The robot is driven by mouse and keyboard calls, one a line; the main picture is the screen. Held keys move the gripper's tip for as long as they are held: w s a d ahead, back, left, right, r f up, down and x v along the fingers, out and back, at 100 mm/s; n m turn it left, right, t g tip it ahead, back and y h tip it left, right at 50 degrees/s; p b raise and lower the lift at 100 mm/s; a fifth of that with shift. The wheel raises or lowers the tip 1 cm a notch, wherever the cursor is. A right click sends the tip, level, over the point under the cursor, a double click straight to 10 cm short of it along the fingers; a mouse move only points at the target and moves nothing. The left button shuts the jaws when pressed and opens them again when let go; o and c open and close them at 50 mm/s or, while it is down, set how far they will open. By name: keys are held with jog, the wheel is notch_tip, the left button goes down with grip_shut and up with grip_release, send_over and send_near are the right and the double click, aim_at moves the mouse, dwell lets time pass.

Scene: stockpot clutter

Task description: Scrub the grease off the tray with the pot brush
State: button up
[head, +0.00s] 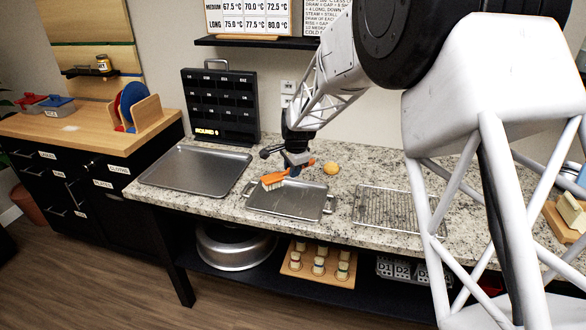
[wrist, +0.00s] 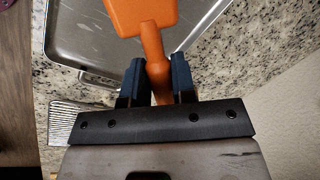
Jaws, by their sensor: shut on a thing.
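The pot brush (head: 274,180) has an orange body and pale bristles that point down. My gripper (head: 297,167) is shut on its handle and holds it over the left part of the small metal tray (head: 300,204). In the wrist view the orange brush (wrist: 146,17) extends forward from between the dark fingers of my gripper (wrist: 157,80). The tray (wrist: 85,35) shows beneath it there, with faint marks on its surface. I cannot tell whether the bristles touch the tray, and the brush hides part of it.
A larger baking tray (head: 195,170) lies to the left and a wire rack (head: 385,207) to the right. An orange round fruit (head: 331,168) sits behind the tray. A black slotted panel (head: 220,107) stands at the back. Bare granite counter (head: 365,160) shows behind the rack.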

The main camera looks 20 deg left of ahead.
jog(key=shift+f, duration=2.95)
jog(key=shift+w+f, duration=0.25)
jog(key=shift+f, duration=0.2)
jog(key=shift+w+f, duration=0.2)
jog(key=shift+f, duration=0.25)
jog(key=shift+w+f, duration=0.15)
jog(key=shift+w, duration=1.3)
jog(key=shift+s, duration=1.9)
jog(key=shift+r, duration=4.1)
jog(key=w, duration=0.1)
jog(key=w+a, duration=0.1)
jog(key=w, duration=0.1)
jog(key=w+a, duration=0.1)
jog(key=w, duration=0.1)
jog(key=shift+w, duration=0.2)
